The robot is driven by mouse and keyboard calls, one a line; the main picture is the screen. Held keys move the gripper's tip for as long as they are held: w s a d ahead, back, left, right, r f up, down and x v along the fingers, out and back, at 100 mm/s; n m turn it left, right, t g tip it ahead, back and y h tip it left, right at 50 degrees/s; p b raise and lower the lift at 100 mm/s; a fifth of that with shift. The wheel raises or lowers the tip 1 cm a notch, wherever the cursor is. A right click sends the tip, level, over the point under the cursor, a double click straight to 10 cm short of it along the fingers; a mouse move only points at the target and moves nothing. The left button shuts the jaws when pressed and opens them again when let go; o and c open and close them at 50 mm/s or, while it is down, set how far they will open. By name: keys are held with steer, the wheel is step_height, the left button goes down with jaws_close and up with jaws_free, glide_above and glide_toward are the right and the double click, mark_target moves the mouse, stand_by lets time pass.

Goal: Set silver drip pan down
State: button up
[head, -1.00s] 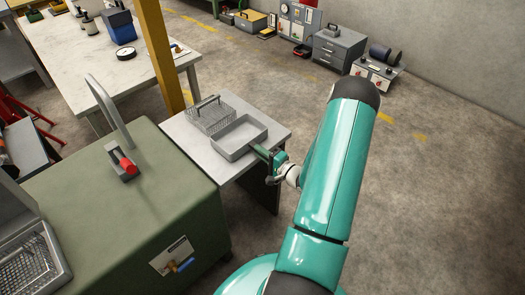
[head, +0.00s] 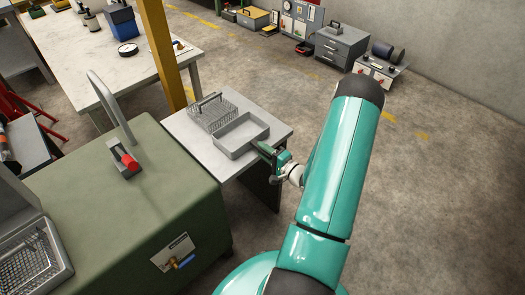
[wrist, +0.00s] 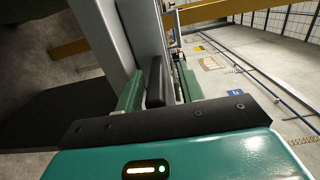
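The silver drip pan (head: 238,152) is a shallow, open rectangular tray. It sits level on the small grey-topped table (head: 187,133) and looks empty. My gripper (head: 263,150) is at the pan's right edge. In the wrist view, the green fingers (wrist: 158,90) stand apart on either side of a dark upright handle piece (wrist: 155,82), with a gap visible at the right finger. The pan's pale grey wall (wrist: 140,35) shows just beyond. Any contact at the left finger is hard to tell.
A wire basket with a handle (head: 212,110) stands right behind the pan on the same table. A yellow post (head: 162,60) rises behind the table. The floor at right is clear.

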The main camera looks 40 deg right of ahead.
steer(key=s, duration=1.1)
steer(key=w+a+r+n+g+y, duration=0.3)
steer(key=a+r+n+g+y, duration=0.25)
steer(key=a+r, duration=0.35)
steer(key=w+a+r+n+g+y, duration=0.2)
steer(key=a+r+n+g+y, duration=0.45)
steer(key=a, duration=0.55)
steer(key=s+a+r+n+h, duration=0.2)
steer(key=s+a+r+h, duration=0.2)
steer(key=r, duration=0.4)
steer(key=s+a+r+n+h, duration=0.3)
steer(key=s+a+r+h, duration=0.2)
steer(key=r+h, duration=0.4)
steer(key=shift+a+r+h, duration=0.2)
steer(key=shift+a+h, duration=0.1)
steer(key=shift+a, duration=0.3)
